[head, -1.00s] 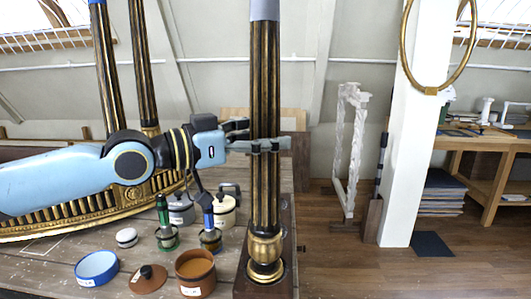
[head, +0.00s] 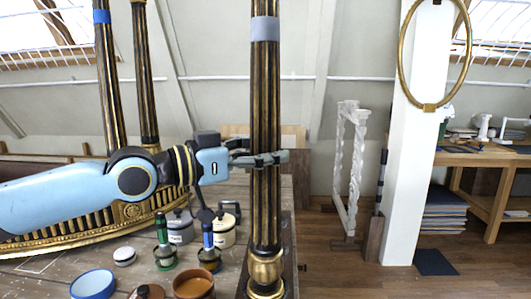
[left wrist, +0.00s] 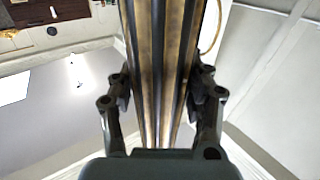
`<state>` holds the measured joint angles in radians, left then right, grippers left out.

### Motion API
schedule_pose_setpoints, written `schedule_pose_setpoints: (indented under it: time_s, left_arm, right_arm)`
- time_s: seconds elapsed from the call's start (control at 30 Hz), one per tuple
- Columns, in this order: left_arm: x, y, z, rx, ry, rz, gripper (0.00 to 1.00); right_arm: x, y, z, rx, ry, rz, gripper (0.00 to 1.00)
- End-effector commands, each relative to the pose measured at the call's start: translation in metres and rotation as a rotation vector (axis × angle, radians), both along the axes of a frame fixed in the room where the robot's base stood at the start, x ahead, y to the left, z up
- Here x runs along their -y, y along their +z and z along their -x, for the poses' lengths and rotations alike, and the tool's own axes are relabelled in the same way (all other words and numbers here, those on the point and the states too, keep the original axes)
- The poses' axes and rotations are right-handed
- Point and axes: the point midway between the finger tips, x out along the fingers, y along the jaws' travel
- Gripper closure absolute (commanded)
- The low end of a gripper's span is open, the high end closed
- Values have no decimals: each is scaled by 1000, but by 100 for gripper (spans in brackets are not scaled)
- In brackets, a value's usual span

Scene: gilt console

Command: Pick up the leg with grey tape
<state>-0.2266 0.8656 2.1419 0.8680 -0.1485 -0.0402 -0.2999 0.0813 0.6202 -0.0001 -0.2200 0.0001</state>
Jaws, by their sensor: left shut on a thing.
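The leg with grey tape (head: 265,110) is a tall dark fluted column with gilt ridges, upright in the middle of the head view. The grey tape (head: 265,29) wraps it near the top of the picture. Its gilt turned foot (head: 265,269) is at the bottom. My left gripper (head: 266,159) comes in from the left and is shut around the leg below the tape. In the left wrist view the leg (left wrist: 160,70) runs between both fingers. My right gripper is not in view.
A leg with blue tape (head: 103,75) and another leg (head: 145,80) rise from the gilt console (head: 110,215) at left. Jars, bottles and bowls, including a blue bowl (head: 93,284), stand on the bench below my arm. A white post (head: 405,150) stands at right.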

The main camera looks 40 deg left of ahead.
Motion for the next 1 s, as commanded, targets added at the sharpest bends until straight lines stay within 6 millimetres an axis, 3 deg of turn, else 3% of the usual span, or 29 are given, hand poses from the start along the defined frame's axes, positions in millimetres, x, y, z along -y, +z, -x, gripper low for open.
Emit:
schedule_pose_setpoints:
  time_s: [0.27,0.63,0.8,1.0]
  left_arm:
    - [0,10,0,4,-1,-1,89]
    - [1,48,0,5,-2,-2,89]
    - [25,64,13,6,-2,5,89]
    - [60,83,32,10,-3,5,89]
  right_arm:
    - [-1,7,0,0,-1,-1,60]
    - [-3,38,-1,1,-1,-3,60]
    - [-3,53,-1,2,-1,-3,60]
    - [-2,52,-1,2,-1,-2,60]
